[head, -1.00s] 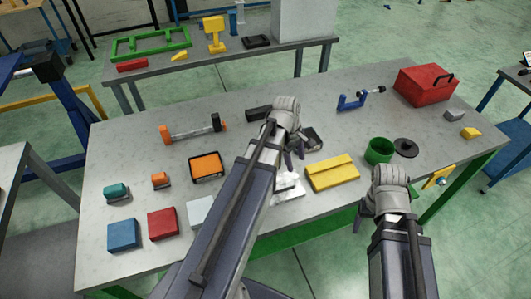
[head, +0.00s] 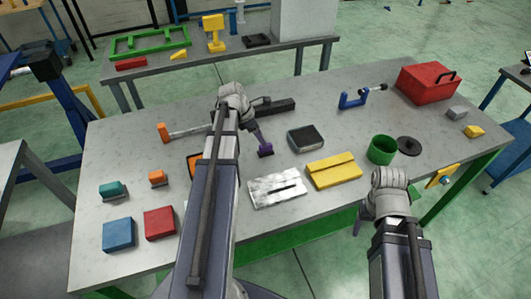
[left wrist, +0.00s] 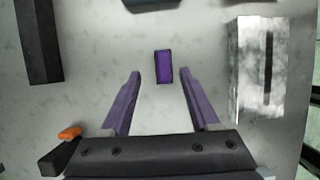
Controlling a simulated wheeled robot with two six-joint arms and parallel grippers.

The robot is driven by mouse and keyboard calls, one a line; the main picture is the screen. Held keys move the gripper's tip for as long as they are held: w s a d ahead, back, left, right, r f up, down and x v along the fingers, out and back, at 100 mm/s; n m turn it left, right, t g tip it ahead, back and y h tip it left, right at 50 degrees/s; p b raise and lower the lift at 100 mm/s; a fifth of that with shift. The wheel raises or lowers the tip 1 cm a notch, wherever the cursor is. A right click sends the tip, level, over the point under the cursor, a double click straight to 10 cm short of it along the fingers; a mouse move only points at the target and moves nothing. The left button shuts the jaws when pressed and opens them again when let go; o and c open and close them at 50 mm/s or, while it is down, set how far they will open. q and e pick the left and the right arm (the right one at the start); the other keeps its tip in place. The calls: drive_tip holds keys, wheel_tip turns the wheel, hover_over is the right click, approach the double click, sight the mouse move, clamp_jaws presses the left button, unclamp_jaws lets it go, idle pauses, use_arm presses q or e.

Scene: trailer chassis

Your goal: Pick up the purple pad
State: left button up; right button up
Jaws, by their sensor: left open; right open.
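The purple pad (left wrist: 163,67) is a small, dark purple rectangle on the grey table in the left wrist view. It also shows in the head view (head: 265,151), just below my left gripper (head: 259,138). In the left wrist view, my left gripper (left wrist: 160,74) is open, with one finger on each side of the pad's near end and gaps on both sides. Whether the fingertips are down at the pad's height I cannot tell. My right gripper (head: 362,215) is by the table's front edge, mostly hidden by its own wrist, away from the pad.
A marbled grey-white block (head: 277,188) lies to the pad's right in the wrist view (left wrist: 250,70). A long black block (head: 272,107), a dark grey box (head: 305,138) and a yellow block (head: 333,172) are nearby. An orange-ended tool (head: 180,132) lies left. Table around the pad is bare.

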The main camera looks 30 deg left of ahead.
sight(266, 149)
use_arm(q)
drive_tip(key=shift+s+b+x, duration=0.15)
drive_tip(key=shift+b+x, duration=1.1)
drive_tip(key=shift+x, duration=0.15)
drive_tip(key=shift+s+b+x, duration=0.15)
drive_tip(key=shift+b+x, duration=1.05)
drive_tip(key=shift+x, duration=0.15)
drive_tip(key=shift+d, duration=0.15)
drive_tip(key=shift+c, duration=0.4)
clamp_jaws()
